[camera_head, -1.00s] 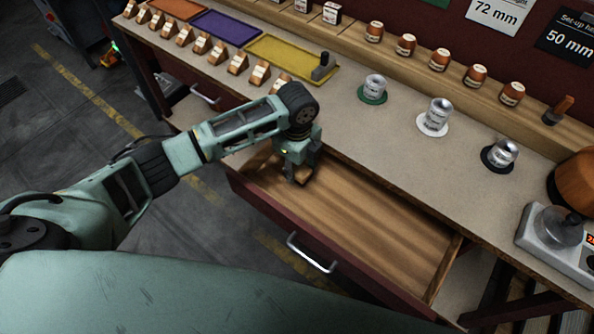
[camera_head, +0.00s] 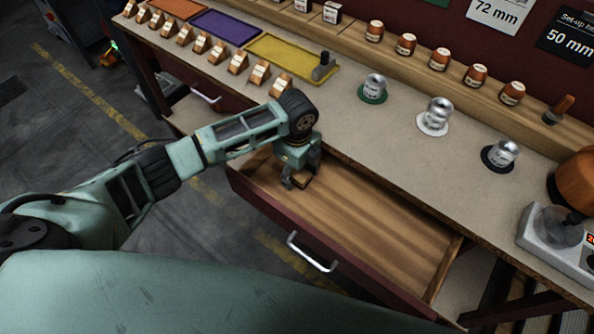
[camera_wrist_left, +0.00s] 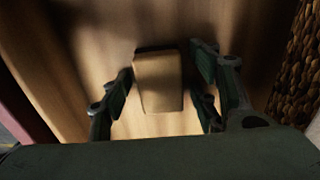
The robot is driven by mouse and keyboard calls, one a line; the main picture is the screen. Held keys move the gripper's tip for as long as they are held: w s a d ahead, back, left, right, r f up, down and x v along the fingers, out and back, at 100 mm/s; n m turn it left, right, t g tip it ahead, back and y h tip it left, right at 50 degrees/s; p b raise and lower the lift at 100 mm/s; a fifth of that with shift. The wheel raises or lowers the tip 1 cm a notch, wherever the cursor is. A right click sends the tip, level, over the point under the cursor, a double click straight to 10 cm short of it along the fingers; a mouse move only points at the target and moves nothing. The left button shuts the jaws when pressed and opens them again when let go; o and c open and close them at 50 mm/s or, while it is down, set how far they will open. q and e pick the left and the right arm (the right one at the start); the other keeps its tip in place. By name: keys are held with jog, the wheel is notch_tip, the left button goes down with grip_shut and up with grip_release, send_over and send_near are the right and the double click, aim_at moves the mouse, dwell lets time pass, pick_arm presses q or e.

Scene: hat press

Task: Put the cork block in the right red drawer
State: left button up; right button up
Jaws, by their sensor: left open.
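The cork block (camera_wrist_left: 158,80) is a small tan block lying on the wooden floor of the open red drawer (camera_head: 385,228). In the head view the cork block (camera_head: 301,181) shows just below my left gripper (camera_head: 298,181), near the drawer's left end. In the left wrist view the left gripper's fingers (camera_wrist_left: 162,95) are spread apart on both sides of the block, with gaps between. The gripper is open and reaches down into the drawer. My right gripper is not in view.
The drawer's front handle (camera_head: 312,252) faces the floor. Another drawer handle (camera_head: 205,94) shows further left. The bench top above holds metal weights on round pads (camera_head: 434,117), coloured trays (camera_head: 290,58) and a scale (camera_head: 556,236). The drawer's right part is empty.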

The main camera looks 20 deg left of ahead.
pick_arm(q)
notch_tip(320, 180, up, 12)
jog(key=shift+r, duration=0.2)
dwell(0.5)
